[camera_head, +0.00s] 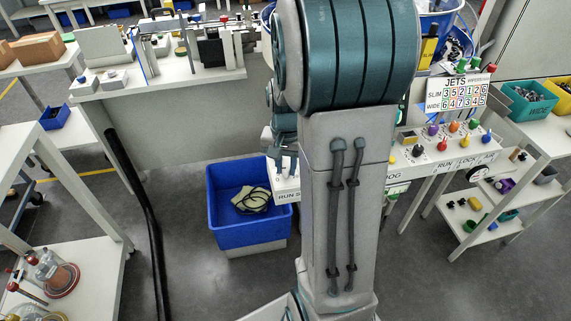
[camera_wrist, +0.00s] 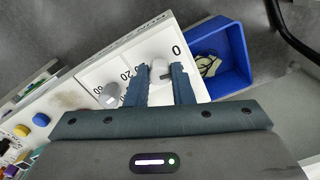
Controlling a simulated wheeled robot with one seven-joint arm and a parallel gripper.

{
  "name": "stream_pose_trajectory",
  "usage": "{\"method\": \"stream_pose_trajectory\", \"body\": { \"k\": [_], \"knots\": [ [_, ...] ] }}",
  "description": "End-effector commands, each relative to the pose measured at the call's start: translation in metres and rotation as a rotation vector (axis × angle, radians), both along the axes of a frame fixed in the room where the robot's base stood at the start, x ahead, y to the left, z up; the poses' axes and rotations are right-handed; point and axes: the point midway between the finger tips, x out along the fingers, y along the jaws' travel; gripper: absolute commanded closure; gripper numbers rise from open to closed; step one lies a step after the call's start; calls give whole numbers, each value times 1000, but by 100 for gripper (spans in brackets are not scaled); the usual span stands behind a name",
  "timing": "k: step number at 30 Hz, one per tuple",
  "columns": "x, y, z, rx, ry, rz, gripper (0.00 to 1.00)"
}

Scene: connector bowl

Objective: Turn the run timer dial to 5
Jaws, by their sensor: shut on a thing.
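In the wrist view, my gripper (camera_wrist: 161,72) reaches over the left end of a white control panel (camera_wrist: 126,58). Its two blue-grey fingers are shut on a pale dial knob (camera_wrist: 160,67), one finger on each side. A "0" is printed beside this dial, toward the panel's end; part of its scale and its lower part are hidden by the fingers. A second grey dial (camera_wrist: 108,95) stands next to it with its own printed numbers, apart from the fingers. In the head view my arm hides much of the panel (camera_head: 284,186), whose front edge shows "RUN S".
A blue bin (camera_head: 245,240) with a cable and cloth stands on the floor by the panel's end. Coloured knobs (camera_head: 443,145) line the panel's right part under a "JETS" number board (camera_head: 459,92). A white bench (camera_head: 160,80) stands at the back left.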

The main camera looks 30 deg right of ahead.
Motion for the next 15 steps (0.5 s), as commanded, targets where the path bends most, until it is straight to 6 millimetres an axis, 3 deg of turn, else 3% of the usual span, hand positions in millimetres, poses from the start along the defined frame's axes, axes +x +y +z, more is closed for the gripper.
{"method": "stream_pose_trajectory", "body": {
  "k": [15],
  "knots": [
    [1, 1, 2, 1, -2, -409, 100]
  ]
}}
